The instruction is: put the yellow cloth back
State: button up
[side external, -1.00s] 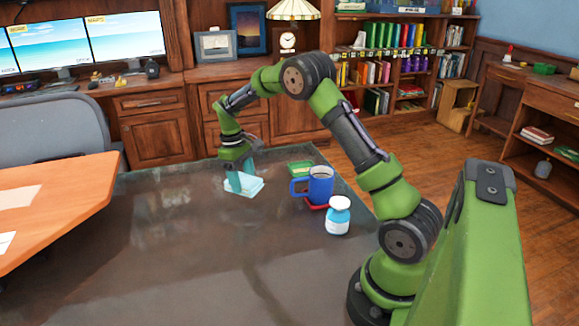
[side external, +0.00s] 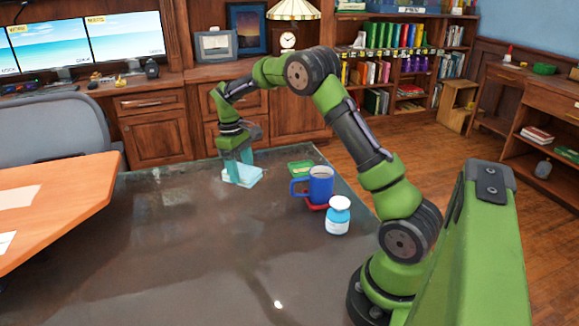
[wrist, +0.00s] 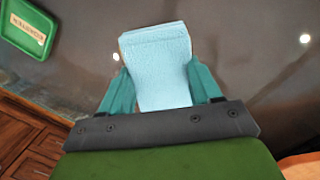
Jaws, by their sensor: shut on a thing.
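No yellow cloth shows in either view; the cloth in sight is a light blue, folded, stacked cloth (side external: 242,177). It is at the far part of the dark table and also fills the middle of the wrist view (wrist: 158,60). My gripper (side external: 236,168) points down at it, with its teal fingers on either side. In the wrist view my gripper (wrist: 158,78) is shut on the light blue cloth. I cannot tell whether the cloth touches the table or is just above it.
A green tray (side external: 301,168), labelled in the wrist view (wrist: 29,25), lies right of the cloth. A blue mug (side external: 320,184) stands on a red coaster (side external: 317,206). The table (side external: 190,250) is clear at front left.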

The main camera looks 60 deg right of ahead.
jog(key=s+a+r+n, duration=0.2)
jog(key=s+a+r, duration=0.2)
jog(key=n+h, duration=0.1)
jog(key=n, duration=0.6)
send_over(286, 245)
jog(key=shift+t, duration=0.3)
notch_tip(286, 245, down, 8)
jog(key=shift+w+a+f, duration=0.15)
jog(key=shift+f, duration=2)
jog(key=shift+f, duration=0.15)
jog(key=o, duration=0.9)
